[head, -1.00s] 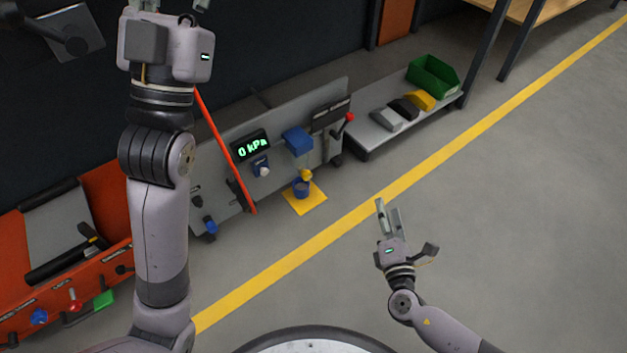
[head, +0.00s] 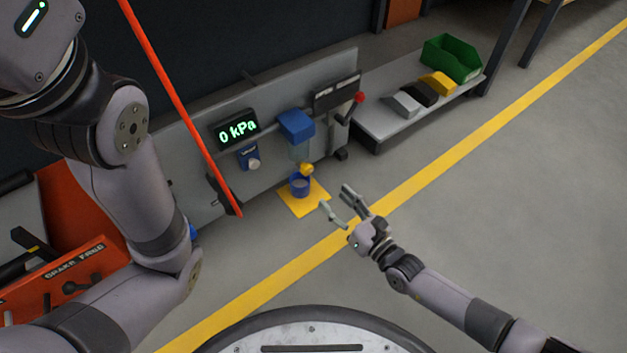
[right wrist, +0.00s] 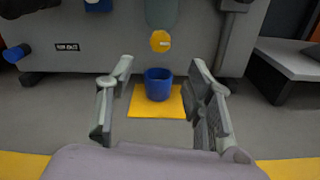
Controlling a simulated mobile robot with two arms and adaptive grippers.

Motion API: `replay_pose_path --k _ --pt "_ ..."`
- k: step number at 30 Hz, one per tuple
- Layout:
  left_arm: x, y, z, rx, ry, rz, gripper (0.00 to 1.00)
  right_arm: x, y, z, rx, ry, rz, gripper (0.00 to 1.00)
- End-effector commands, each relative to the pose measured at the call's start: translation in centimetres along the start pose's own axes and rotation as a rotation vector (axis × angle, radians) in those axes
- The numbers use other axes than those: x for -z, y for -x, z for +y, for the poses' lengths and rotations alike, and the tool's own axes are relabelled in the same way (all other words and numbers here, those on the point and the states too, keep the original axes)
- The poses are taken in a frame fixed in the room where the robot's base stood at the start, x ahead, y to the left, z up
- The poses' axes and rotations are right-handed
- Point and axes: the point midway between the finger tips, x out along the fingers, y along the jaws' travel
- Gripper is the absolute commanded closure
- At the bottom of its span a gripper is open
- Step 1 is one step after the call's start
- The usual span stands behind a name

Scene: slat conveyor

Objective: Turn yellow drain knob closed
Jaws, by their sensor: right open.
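The yellow drain knob (head: 307,169) sits at the bottom of a clear bowl under a blue-topped filter unit (head: 296,125) on the grey panel. It also shows in the right wrist view (right wrist: 160,41), above and beyond my fingers. A blue cup (head: 300,186) stands below the knob on a yellow mat (head: 315,198). My right gripper (head: 338,202) is open and empty, in front of and to the right of the cup, apart from the knob. In the right wrist view the cup (right wrist: 158,84) appears between the fingers. My left arm is at the left; its fingers are out of view.
A display (head: 237,129) reads 0 kPa, with a blue-and-white knob (head: 252,161) below it. A red bar (head: 180,105) slants across the panel's left. A red-tipped lever (head: 359,98) is right of the filter. A low shelf (head: 400,125) holds blocks and a green bin (head: 451,58).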

Motion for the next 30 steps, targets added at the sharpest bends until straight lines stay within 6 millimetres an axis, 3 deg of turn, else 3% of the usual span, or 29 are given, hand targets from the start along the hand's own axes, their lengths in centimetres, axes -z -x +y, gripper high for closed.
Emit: replay_pose_path --k 6,12,18,27,30 --pt "0.9 2.6 0.6 0.000 0.000 -0.001 0.60 0.4 -5.0 -0.1 0.000 -0.001 -0.005 0.52" --pt "1.4 4.2 0.9 -0.001 0.000 -0.001 0.60 0.3 -8.3 -0.1 0.000 -0.002 -0.003 0.52" --pt "1.6 4.7 1.0 -0.001 0.000 -0.001 0.60 0.1 -9.8 -0.1 0.001 -0.002 -0.001 0.52" --pt "1.6 4.7 1.0 -0.001 0.000 -0.001 0.60 -0.1 -9.9 0.0 0.001 -0.002 -0.001 0.52" --pt "1.6 4.7 1.0 -0.001 0.000 -0.001 0.60 0.0 -9.9 0.0 0.001 -0.002 0.000 0.59"
